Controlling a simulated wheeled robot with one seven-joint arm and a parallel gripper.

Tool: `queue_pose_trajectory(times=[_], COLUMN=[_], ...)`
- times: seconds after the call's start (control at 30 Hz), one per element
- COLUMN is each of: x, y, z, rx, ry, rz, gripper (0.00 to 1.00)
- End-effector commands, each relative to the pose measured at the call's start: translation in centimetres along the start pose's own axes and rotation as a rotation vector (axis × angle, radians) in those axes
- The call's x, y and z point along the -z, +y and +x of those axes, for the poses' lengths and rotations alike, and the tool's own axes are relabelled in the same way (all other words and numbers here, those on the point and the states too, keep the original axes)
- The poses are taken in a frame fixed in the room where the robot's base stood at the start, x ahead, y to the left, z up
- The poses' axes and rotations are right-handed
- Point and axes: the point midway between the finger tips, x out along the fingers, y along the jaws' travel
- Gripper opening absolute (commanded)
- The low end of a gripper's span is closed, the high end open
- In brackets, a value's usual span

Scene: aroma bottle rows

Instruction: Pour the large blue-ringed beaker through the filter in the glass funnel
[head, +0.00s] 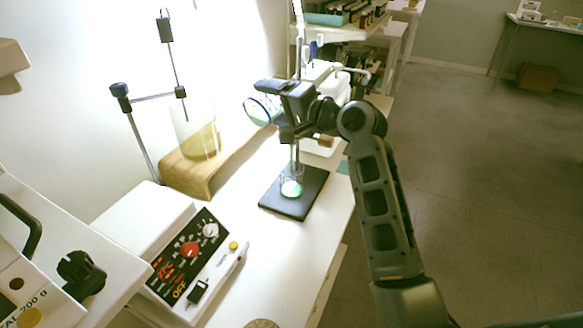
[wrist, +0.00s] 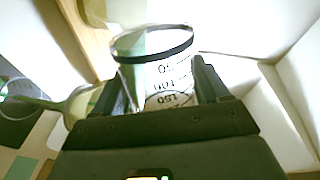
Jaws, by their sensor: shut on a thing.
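The large beaker (head: 259,109) with a blue ring at its rim is off the bench and tilted far over, its mouth toward the left in the head view. My gripper (head: 276,110) is shut on it. In the wrist view the clear wall of the beaker (wrist: 172,72), with printed graduations, sits between my gripper's fingers (wrist: 163,80). A glass funnel-like shape (wrist: 78,103) shows left of the fingers there; its filter cannot be made out. In the head view my gripper hides the funnel area. A small glass vessel (head: 291,186) stands below on a black stand base (head: 309,197).
A wooden block (head: 185,178) with a tall clear cylinder (head: 196,135) stands left, beside a rod stand (head: 140,143). A control box with knobs (head: 190,252) is in front. Shelves with bottles (head: 350,12) are behind. Bare white bench (head: 290,245) lies in front of the base.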

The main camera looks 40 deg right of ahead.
Motion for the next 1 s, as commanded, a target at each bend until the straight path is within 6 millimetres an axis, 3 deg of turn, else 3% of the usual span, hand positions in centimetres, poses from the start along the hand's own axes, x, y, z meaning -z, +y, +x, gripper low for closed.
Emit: queue_pose_trajectory(times=[1.0], x=[0.42], y=[0.18], z=[0.03], rx=[0.001], ry=[-0.005], rz=[0.040], gripper=[0.36])
